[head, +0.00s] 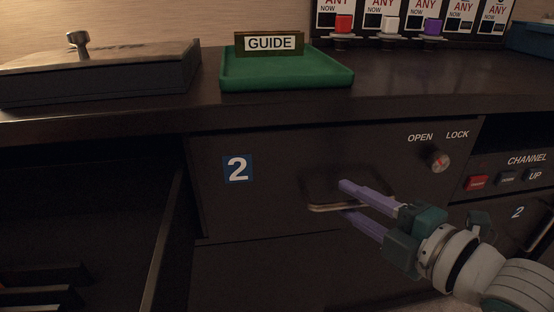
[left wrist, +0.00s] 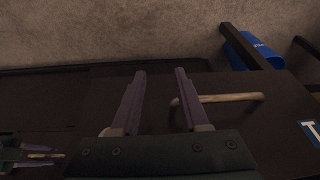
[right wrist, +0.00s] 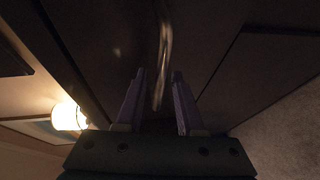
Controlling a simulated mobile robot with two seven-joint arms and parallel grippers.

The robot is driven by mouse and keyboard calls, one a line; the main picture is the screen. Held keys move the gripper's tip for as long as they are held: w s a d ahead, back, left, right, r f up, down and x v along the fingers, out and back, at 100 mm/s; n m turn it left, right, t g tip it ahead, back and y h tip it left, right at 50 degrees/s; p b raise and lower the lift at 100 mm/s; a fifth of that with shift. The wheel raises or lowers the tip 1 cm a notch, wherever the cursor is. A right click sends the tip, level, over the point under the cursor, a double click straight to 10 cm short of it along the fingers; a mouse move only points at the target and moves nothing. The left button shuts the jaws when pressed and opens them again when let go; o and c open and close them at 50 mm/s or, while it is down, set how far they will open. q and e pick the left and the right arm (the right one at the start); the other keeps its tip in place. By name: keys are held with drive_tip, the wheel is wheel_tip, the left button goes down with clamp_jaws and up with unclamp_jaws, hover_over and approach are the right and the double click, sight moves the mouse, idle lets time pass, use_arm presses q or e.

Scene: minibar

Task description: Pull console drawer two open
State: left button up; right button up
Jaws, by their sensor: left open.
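Console drawer two (head: 260,200) is the dark front with a blue "2" label (head: 238,168) in the head view. It looks flush with the cabinet. Its metal bar handle (head: 325,208) also shows in the right wrist view (right wrist: 163,50). My right gripper (head: 344,199) is open at the handle, one finger above the bar and one below, with gaps visible beside the bar. My left gripper (left wrist: 160,73) is out of the head view. In its wrist view it is open and empty, beside another bar handle (left wrist: 225,98).
A green tray (head: 285,78) with a GUIDE sign (head: 269,43) and a dark lidded box (head: 100,75) stand on the counter (head: 420,80). An open compartment is at left. A blue object (left wrist: 245,50) shows in the left wrist view.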

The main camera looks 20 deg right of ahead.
clamp_jaws()
idle(1.2)
